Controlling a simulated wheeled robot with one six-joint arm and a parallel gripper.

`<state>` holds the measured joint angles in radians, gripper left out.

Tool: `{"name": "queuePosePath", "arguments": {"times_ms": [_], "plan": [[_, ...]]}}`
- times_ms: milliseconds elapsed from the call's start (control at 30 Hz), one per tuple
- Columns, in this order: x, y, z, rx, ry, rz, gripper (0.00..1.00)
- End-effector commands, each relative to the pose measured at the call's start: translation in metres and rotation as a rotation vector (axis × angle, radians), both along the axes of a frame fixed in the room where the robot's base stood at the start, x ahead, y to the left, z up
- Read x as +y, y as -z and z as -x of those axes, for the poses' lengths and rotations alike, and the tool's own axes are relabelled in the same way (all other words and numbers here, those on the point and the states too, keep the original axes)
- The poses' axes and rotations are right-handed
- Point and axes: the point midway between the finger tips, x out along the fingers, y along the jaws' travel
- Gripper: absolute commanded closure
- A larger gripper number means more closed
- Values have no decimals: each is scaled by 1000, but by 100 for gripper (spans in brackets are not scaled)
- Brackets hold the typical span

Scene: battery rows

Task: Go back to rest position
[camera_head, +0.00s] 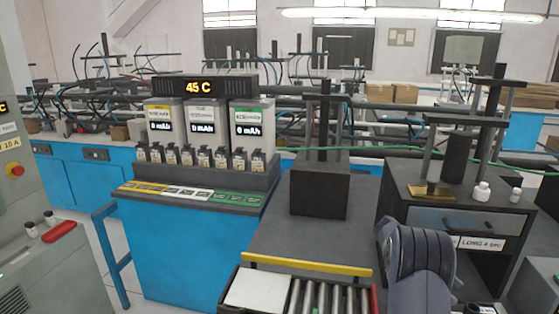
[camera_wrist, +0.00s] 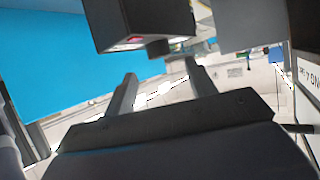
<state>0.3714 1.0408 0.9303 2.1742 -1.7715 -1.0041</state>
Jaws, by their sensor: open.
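My gripper (camera_wrist: 158,92) shows in the wrist view with its two grey fingers spread apart. It is open and nothing is between the fingers. Beyond the fingertips are a dark box-shaped edge and the pale floor. In the head view, part of my dark grey arm (camera_head: 420,262) shows at the lower right, in front of the drawer unit. The gripper itself cannot be made out in the head view.
A blue battery station (camera_head: 195,250) stands left of centre, its display (camera_head: 199,87) reading 45 C. A black block with a post (camera_head: 320,190) stands mid-table. A drawer unit (camera_head: 470,222) is at right. A roller conveyor (camera_head: 322,298) with a yellow bar (camera_head: 307,265) is in front.

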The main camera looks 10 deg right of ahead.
Motion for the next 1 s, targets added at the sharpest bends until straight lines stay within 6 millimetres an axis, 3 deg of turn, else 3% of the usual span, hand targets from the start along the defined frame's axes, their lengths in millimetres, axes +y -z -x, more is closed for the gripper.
{"name": "queuePosePath", "arguments": {"times_ms": [267,600,1000], "plan": [[-34,22,39,2,4,-2,47],[-33,-27,36,-3,0,2,47],[-33,-36,36,0,0,0,47]]}}
